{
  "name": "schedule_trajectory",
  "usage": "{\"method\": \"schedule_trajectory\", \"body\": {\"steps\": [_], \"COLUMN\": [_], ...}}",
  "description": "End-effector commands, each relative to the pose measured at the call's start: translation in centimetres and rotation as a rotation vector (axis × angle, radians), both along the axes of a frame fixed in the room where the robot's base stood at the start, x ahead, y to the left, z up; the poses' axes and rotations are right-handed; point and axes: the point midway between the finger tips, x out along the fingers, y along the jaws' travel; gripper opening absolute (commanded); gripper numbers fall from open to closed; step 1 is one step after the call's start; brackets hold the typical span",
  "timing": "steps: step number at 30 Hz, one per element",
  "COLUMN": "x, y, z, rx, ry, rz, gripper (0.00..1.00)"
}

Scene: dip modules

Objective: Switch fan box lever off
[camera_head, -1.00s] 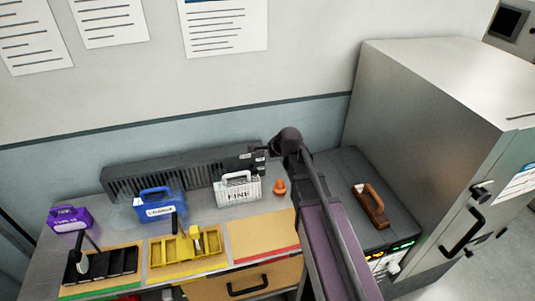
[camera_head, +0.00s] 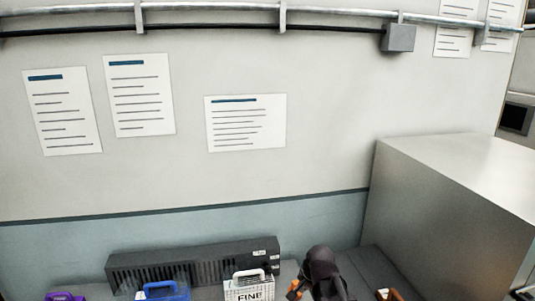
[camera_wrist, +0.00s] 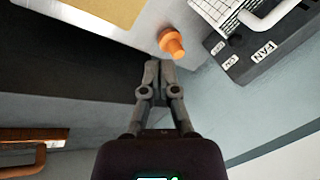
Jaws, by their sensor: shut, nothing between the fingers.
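The fan box (camera_head: 195,262) is a long dark grey box with vertical vents, standing at the back of the counter against the wall. Its right end carries small white labels. In the wrist view its dark end (camera_wrist: 265,72) shows at the upper right, with a FAN label and two smaller labels. I cannot make out the lever or its position. My gripper (camera_wrist: 159,70) is shut and empty, apart from the fan box, with its tips below an orange knob-shaped piece (camera_wrist: 171,43). In the head view only a dark part of my arm shows.
The orange piece (camera_head: 294,290) stands beside the fan box's right end. A white FINE module (camera_head: 249,289) and a blue module (camera_head: 163,292) stand before the fan box. A purple module (camera_head: 65,297) is at left. A tall grey cabinet (camera_head: 440,215) stands at right.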

Motion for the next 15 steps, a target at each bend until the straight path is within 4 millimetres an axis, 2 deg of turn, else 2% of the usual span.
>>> {"method": "schedule_trajectory", "body": {"steps": [1, 9, 15], "x": [-1.6, -8.2, -11.2], "y": [-0.7, -4.1, -5.5], "z": [-1.0, -3.6, -4.4], "rx": [-0.04, -0.208, -0.262], "ry": [0.021, 0.153, 0.224], "rz": [0.062, 0.419, 0.596], "gripper": [0.0, 0.0, 0.0]}}
